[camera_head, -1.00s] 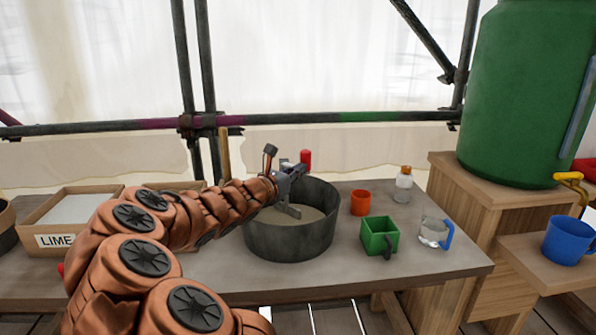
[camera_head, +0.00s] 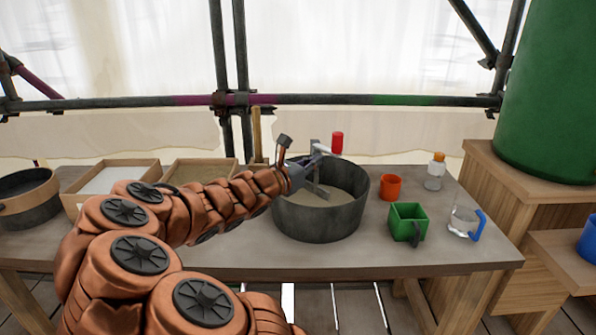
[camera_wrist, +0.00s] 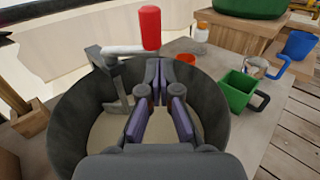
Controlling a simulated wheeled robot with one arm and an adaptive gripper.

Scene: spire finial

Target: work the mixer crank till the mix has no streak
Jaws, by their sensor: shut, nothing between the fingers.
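The mixing tub (camera_head: 318,222) is a dark grey round pan on the table. A smooth pale beige mix (camera_wrist: 112,128) lies in it; part is hidden by my gripper, and I see no clear streak. The mixer crank (camera_wrist: 138,48) has a pale arm and an upright red handle (camera_head: 337,142), with a grey paddle (camera_wrist: 118,88) reaching into the tub. My gripper (camera_wrist: 163,72) is over the tub, its fingers closed together and empty. The red handle stands beyond the fingertips in the wrist view, apart from them.
Right of the tub stand an orange cup (camera_head: 390,187), a green square scoop (camera_head: 408,222), a clear jug with blue handle (camera_head: 464,222) and an orange-capped bottle (camera_head: 435,172). Wooden trays (camera_head: 118,172) and a dark bucket (camera_head: 28,200) are left. A green barrel (camera_head: 548,90) stands right.

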